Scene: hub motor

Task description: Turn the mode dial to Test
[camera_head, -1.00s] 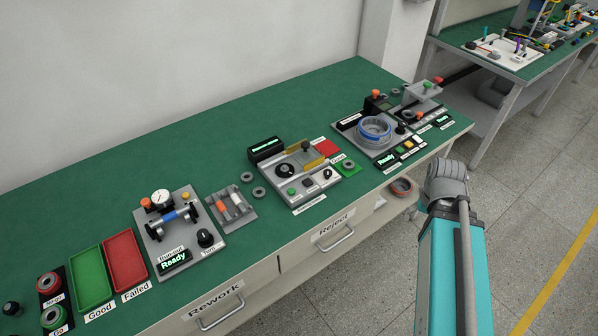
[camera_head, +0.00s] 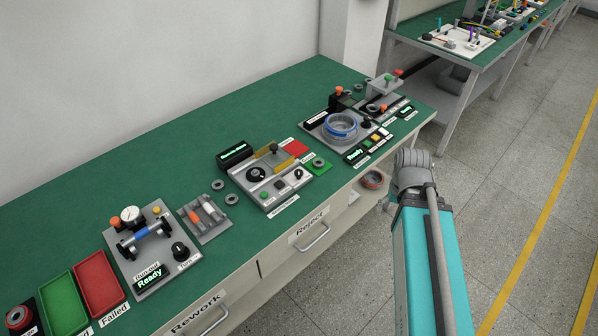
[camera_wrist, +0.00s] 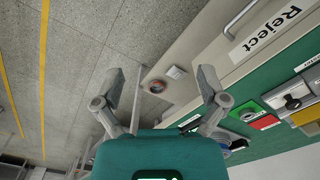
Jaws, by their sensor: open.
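Another black knob (camera_head: 366,123) sits on the station with the blue-ringed part, and a third knob (camera_head: 180,251) sits on the run-out station. The small lettering is unreadable, so I cannot tell which is the mode dial or its setting. My gripper (camera_wrist: 161,80) is open and empty in the wrist view, off the bench's front edge near the Reject drawer. The head view shows my arm but not the fingers.
Green (camera_head: 63,304) and red (camera_head: 101,283) trays lie at left. The Reject drawer handle (camera_head: 314,236) projects from the front. The aisle floor is clear.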

